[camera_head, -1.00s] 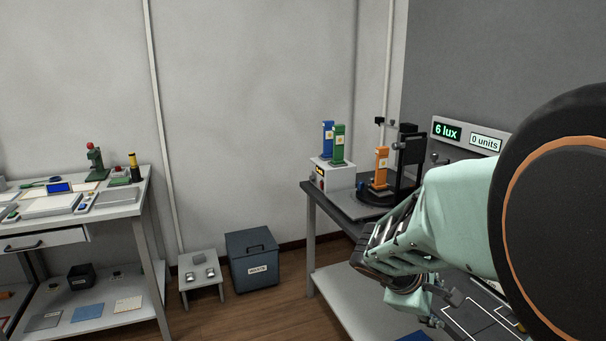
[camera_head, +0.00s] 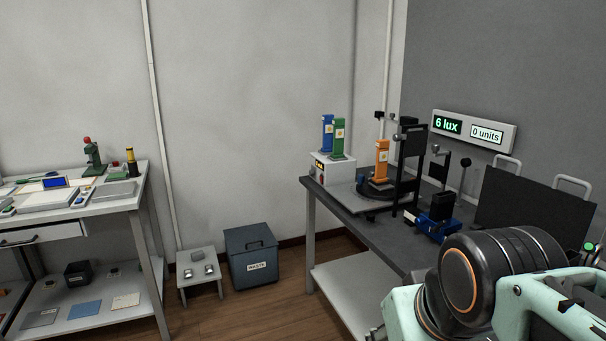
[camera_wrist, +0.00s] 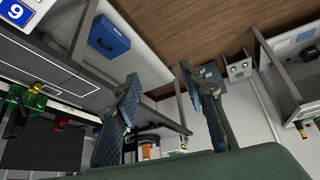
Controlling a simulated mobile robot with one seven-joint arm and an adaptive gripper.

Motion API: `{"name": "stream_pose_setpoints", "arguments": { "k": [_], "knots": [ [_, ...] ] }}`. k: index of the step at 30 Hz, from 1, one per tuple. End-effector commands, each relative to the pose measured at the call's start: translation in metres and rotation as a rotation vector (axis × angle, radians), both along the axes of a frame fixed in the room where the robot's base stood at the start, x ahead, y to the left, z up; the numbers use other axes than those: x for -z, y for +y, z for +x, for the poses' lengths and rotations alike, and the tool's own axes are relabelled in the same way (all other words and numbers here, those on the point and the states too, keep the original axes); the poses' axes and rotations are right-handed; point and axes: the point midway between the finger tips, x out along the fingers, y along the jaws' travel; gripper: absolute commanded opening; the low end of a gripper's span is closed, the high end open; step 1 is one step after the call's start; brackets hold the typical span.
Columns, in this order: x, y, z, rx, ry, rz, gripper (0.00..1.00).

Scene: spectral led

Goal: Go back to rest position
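My gripper (camera_wrist: 160,70) shows in the wrist view with its two padded fingers spread apart. Nothing is held between them; floor and table legs show through the gap. In the head view my arm fills the lower right corner, folded low in front of the right-hand table (camera_head: 355,230). The gripper itself is hidden or out of frame there. An orange block (camera_head: 381,163) stands upright on a dark round base on that table. A green block (camera_head: 338,139) and a blue block (camera_head: 327,130) stand on a white box (camera_head: 333,172) behind it.
A lux display panel (camera_head: 475,131) and dark panels with handles (camera_head: 535,200) are at the right. A blue clamp-like device (camera_head: 437,217) sits near my arm. A waste bin (camera_head: 252,257), small stool (camera_head: 197,262) and left workbench (camera_head: 120,197) surround open floor.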

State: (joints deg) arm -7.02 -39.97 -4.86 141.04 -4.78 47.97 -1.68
Motion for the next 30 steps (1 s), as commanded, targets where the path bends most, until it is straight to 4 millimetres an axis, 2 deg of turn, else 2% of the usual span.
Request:
{"name": "stream_pose_setpoints", "arguments": {
  "k": [1, 5, 6, 14, 24, 30],
  "knots": [
    [0.012, -0.001, -0.009, 0.036, 0.012, 0.011, 0.38],
    [0.03, 0.001, -0.031, 0.118, 0.052, 0.043, 0.38],
    [0.006, 0.002, -0.028, 0.106, 0.048, 0.043, 0.38],
    [-0.049, 0.002, -0.028, 0.101, 0.049, 0.04, 0.38],
    [-0.137, 0.002, -0.027, 0.1, 0.049, 0.04, 0.38],
    [-0.177, 0.002, -0.027, 0.1, 0.049, 0.04, 0.38]
  ]
}}
